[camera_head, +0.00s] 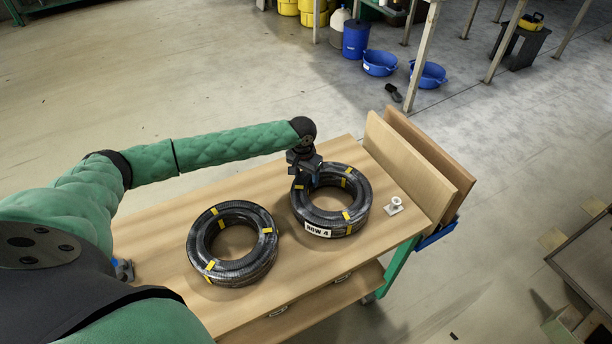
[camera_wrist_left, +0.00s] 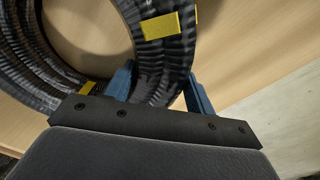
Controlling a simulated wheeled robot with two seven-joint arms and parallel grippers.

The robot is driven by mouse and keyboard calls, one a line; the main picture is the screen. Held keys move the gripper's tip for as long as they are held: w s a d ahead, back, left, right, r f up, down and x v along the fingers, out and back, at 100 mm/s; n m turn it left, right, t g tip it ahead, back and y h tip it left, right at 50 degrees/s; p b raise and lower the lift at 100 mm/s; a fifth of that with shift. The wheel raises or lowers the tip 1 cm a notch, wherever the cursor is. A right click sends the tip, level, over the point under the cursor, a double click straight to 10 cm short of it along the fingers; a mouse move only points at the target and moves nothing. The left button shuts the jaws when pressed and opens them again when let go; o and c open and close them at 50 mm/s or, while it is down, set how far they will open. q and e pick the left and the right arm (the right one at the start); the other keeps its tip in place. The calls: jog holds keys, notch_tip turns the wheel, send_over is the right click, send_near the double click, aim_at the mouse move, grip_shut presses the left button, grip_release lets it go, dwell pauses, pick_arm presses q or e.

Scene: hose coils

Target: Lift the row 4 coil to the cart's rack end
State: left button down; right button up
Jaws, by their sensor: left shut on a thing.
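The row 4 coil (camera_head: 355,213) is a black hose ring with yellow bands and a white "ROW 4" label on its front. It is over the right part of the wooden cart top (camera_head: 160,232), near the rack end; whether it touches the top I cannot tell. My left gripper (camera_head: 314,180) is shut on the coil's back-left side. In the left wrist view the blue fingers (camera_wrist_left: 160,90) straddle the hose bundle (camera_wrist_left: 152,62). A second black coil (camera_head: 264,262) with yellow bands lies to its left, apart from my gripper.
Upright wooden boards (camera_head: 400,165) form the rack at the cart's right end. A small white fitting (camera_head: 394,206) stands between the row 4 coil and the boards. Blue tubs (camera_head: 380,63) and a bin (camera_head: 355,39) are on the floor behind.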

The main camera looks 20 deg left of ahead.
pick_arm(q)
jog(key=shift+w+f, duration=0.1)
jog(key=shift+f, duration=0.25)
dwell(1.1)
grip_release()
jog(key=shift+f, duration=0.1)
dwell(0.4)
jog(key=shift+r, duration=0.2)
jog(key=shift+s+a+r+p, duration=0.1)
jog(key=shift+r+p, duration=1.05)
jog(key=shift+p, duration=0.05)
jog(key=shift+s+r+p, duration=0.1)
jog(key=shift+r+p, duration=1)
jog(key=shift+p, duration=0.05)
jog(key=shift+a+r+p, duration=0.1)
jog(key=shift+r+p, duration=0.4)
jog(key=shift+r, duration=0.6)
